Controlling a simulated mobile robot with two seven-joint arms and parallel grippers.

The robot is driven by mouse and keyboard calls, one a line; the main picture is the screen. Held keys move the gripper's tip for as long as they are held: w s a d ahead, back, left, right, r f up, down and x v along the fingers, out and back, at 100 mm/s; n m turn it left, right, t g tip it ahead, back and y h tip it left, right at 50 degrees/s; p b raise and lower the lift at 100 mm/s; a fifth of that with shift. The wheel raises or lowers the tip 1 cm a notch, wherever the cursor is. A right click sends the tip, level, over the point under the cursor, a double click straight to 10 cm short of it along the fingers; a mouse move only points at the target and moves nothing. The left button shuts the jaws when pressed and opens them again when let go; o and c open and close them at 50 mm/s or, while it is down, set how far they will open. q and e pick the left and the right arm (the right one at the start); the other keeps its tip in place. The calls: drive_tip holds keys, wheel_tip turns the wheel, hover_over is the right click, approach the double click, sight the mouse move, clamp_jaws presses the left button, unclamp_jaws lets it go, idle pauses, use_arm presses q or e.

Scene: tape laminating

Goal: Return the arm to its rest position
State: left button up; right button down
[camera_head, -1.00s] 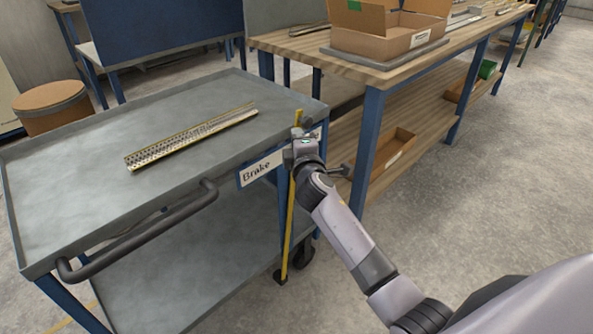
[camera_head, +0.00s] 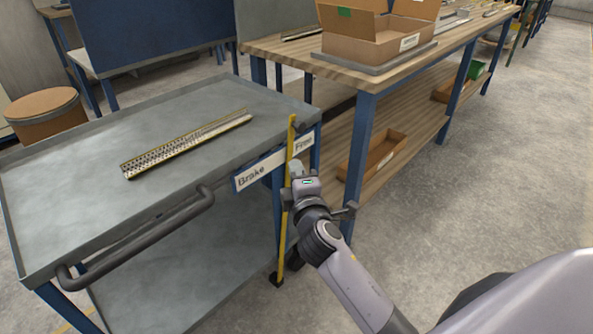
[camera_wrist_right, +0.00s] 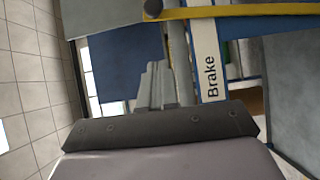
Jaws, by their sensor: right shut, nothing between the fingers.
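My right arm comes in from the lower right of the head view, and its gripper (camera_head: 294,170) is beside the near right corner of the grey cart (camera_head: 60,205), close to the yellow strip there. In the right wrist view the gripper fingers (camera_wrist_right: 156,85) are together with nothing between them. From the head view I cannot tell whether the gripper touches the yellow strip. My left gripper is out of view.
A perforated metal strip (camera_head: 185,145) lies on the cart top. The upright yellow strip (camera_head: 284,220) and the "Brake" label (camera_head: 252,176) are close to my gripper. A wooden workbench (camera_head: 300,50) with an open cardboard box (camera_head: 375,40) stands behind. The floor at right (camera_head: 480,190) is clear.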

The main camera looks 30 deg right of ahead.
idle(0.4)
drive_tip(key=s+a+f+m+g+y, duration=0.3)
drive_tip(key=s+f+m, duration=0.3)
drive_tip(key=s+f, duration=0.5)
drive_tip(key=s+a+f+m+g+y, duration=0.4)
drive_tip(key=s+f+m, duration=0.3)
drive_tip(key=s, duration=0.6)
wheel_tip(320, 180, up, 10)
drive_tip(key=s+d+p, duration=0.1)
drive_tip(key=s+p, duration=0.1)
drive_tip(key=p, duration=1.2)
drive_tip(key=shift+d+r+n+p, duration=0.15)
drive_tip(key=shift+r+n+p, duration=0.15)
drive_tip(key=shift+p, duration=0.1)
drive_tip(key=shift+f, duration=0.15)
